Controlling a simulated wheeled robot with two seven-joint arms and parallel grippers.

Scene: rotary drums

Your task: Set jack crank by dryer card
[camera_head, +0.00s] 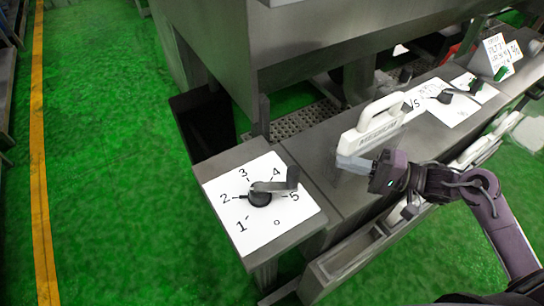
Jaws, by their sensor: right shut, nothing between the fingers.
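The jack crank (262,197) is a black hub with a grey arm and an upright grip, on a white dial plate (237,222) marked 0 to 5. A small black pointer on the hub's left side points at about 2; the crank arm reaches right, between 4 and 5. A white card with handwriting (501,55) stands at the far right; its text is too small to read. My right gripper (350,164) is shut and empty, right of the crank and apart from it, in front of a white block. My left gripper is not in view.
The white handled block (378,124), lettered MEDIUM, stands on the grey bench (325,180). A second white plate with a black knob (446,97) lies farther right. A large metal machine (290,35) overhangs behind. Green floor (105,150) is open at left.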

